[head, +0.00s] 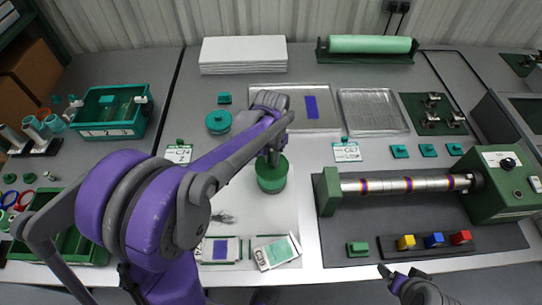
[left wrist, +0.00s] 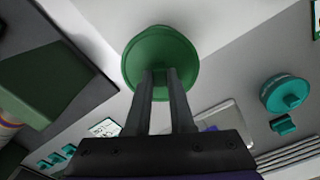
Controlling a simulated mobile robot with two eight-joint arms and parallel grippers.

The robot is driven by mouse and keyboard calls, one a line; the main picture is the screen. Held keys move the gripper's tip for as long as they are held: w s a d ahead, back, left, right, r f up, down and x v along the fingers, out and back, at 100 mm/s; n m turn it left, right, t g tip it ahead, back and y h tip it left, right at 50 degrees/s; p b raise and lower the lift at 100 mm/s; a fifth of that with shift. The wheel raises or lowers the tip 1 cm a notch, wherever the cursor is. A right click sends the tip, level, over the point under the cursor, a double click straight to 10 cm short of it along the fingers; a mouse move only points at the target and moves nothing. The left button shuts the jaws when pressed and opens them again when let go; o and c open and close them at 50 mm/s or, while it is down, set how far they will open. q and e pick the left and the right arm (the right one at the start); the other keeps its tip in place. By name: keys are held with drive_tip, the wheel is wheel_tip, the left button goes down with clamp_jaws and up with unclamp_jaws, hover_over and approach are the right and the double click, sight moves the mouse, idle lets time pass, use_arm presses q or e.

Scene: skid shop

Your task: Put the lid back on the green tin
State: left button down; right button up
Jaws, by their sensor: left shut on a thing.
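The green tin (head: 271,184) stands upright on the pale mat in the middle of the bench. My left gripper (head: 274,158) is directly above it, pointing down, shut on the green lid. In the left wrist view the round green lid (left wrist: 148,52) sits at the ends of the two closed fingers (left wrist: 166,72); its grip point is hidden by them. The lid is over the tin, but I cannot tell whether it touches the rim. My right gripper (head: 399,276) is at the bottom edge of the head view, apart from everything, with its fingers spread and empty.
A teal round tin (head: 218,123) stands behind and left of the green tin. White cards (head: 277,252) lie in front. A green machine (head: 500,185) with a long roller (head: 405,185) stands to the right. A clear tray (head: 290,95) lies behind.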

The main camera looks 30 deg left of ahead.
sight(272, 169)
use_arm(q)
drive_tip(key=shift+f+b, duration=1.85)
drive_tip(key=shift+f, duration=1)
drive_tip(key=shift+f, duration=0.2)
drive_tip(key=shift+c, duration=1.1)
unclamp_jaws()
drive_tip(key=shift+r+p, duration=2.05)
drive_tip(key=shift+r, duration=1.5)
